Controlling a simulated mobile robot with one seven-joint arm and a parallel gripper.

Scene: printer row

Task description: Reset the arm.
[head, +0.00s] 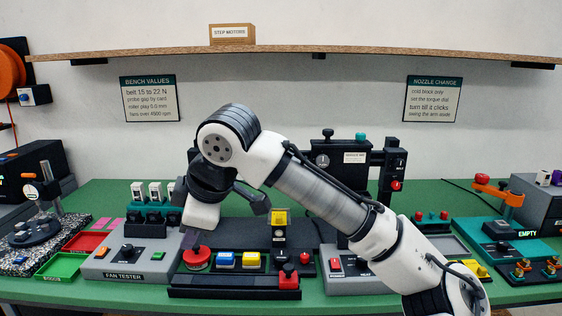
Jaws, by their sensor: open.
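My white and grey arm rises from the lower right, bends at a high elbow and folds down on the left over the bench. My gripper (194,240) points down, just above or in front of the round red knob (197,258) beside the fan tester. Its fingertips are small and dark here, and I cannot tell whether they touch the knob. It is open, and I see nothing held in it.
The green bench (100,195) is crowded. The fan tester (128,258) stands left of my gripper; a black panel with blue and yellow buttons (251,260) lies to its right. A black test stand (357,160) rises behind my arm. A wooden shelf (150,54) runs above.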

